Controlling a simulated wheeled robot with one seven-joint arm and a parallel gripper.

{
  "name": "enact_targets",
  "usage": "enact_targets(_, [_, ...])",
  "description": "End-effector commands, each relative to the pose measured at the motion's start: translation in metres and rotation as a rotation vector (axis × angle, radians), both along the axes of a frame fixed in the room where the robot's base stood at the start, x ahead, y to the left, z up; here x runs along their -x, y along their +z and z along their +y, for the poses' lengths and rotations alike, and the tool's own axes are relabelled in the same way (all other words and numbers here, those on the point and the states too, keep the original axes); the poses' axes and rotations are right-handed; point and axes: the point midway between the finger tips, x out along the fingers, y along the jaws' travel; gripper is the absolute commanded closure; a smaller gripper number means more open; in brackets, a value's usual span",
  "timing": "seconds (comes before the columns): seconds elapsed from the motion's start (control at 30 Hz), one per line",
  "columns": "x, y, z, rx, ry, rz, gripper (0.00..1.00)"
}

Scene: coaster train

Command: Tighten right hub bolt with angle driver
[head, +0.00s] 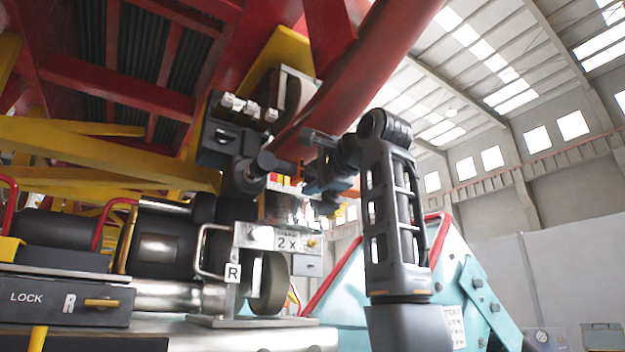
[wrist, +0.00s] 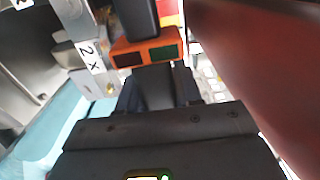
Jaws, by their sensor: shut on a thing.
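My gripper (head: 318,168) is at the end of my arm, left of the upright arm link, in front of the red tube. In the wrist view my gripper (wrist: 158,82) is shut on a dark tool with an orange block, which I take to be the angle driver (wrist: 150,50). The driver's working end is not clear in either view. A plate marked "2 x" (head: 287,242) stands below the gripper, with a small brassy bolt-like piece (head: 312,244). I cannot tell which part is the right hub bolt.
A grey wheel (head: 269,283) sits behind a handle with an "R" tag (head: 233,272). A thick red tube (head: 375,65) slants close above my gripper and fills the wrist view's right side. A "LOCK R" box (head: 60,302) is at lower left. Turquoise framework (head: 465,290) stands at right.

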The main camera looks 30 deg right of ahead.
Motion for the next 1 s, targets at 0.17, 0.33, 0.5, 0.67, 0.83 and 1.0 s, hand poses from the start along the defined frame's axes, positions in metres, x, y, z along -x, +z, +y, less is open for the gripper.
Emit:
enact_targets(0.17, [-0.0003, 0.003, 0.0001, -0.001, 0.0, -0.006, 1.0])
enact_targets(0.33, [-0.0019, 0.003, 0.0001, -0.001, 0.0, -0.006, 1.0])
enact_targets(0.5, [-0.0035, 0.0029, 0.0001, -0.001, 0.0, -0.006, 1.0])
enact_targets(0.67, [-0.0049, 0.003, 0.0002, -0.001, 0.0, -0.006, 1.0])
enact_targets(0.83, [-0.0063, 0.0031, 0.0002, -0.001, 0.0, -0.007, 1.0])
enact_targets(1.0, [-0.0078, 0.0032, 0.0002, -0.001, 0.0, -0.007, 1.0])
